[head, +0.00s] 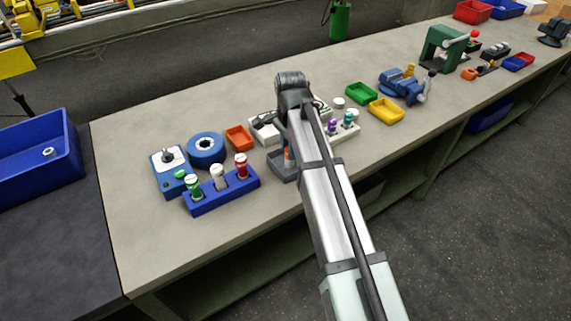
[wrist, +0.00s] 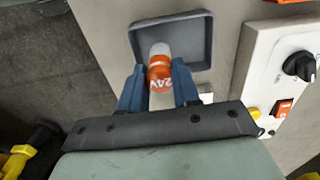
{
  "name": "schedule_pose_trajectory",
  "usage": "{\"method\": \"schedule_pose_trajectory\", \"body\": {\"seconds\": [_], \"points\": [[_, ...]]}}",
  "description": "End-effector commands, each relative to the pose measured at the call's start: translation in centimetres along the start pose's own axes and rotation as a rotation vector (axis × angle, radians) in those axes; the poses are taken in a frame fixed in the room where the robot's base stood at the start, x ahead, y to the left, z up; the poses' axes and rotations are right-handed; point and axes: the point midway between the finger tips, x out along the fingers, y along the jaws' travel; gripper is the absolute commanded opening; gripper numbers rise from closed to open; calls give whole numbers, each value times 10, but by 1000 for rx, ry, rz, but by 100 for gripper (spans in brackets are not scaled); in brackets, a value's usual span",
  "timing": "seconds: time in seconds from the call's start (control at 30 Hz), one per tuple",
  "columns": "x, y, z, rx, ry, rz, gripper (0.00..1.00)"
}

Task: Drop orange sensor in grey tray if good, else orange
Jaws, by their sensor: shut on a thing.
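My gripper (wrist: 159,90) is shut on the orange sensor (wrist: 159,70), which has a white top and a "24V" marking; its blue fingers are on either side of it. The sensor is over the grey tray (wrist: 137,33) in the wrist view; I cannot tell whether it touches the tray floor. In the head view the grey tray (head: 279,171) is partly hidden behind my arm. The orange tray (head: 238,138) stands to its upper left and looks empty. A corner of it seems to show in the wrist view.
A white test box (wrist: 285,75) with a black knob and an orange switch is beside the grey tray. A blue rack (head: 222,193) with green, white and red-topped items stands left of it. Green (head: 361,93) and yellow (head: 386,110) trays are to the right.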

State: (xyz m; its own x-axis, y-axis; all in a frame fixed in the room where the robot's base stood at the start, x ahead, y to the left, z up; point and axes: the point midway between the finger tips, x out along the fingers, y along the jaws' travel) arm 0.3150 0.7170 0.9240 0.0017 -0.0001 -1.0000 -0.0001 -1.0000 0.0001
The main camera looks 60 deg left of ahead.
Motion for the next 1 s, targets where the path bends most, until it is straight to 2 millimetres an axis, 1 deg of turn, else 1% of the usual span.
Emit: {"method": "schedule_pose_trajectory", "body": {"seconds": [0.1, 0.2, 0.47, 0.5, 0.8, 1.0], "points": [[10, 0, 0, 0, 0, -1, 2], [14, 0, 0, 0, 0, -1, 2], [15, 0, 0, 0, 0, -1, 2], [15, 0, 0, 0, 0, -1, 33], [15, 0, 0, 0, 0, -1, 61], [15, 0, 0, 0, 0, -1, 61]]}}
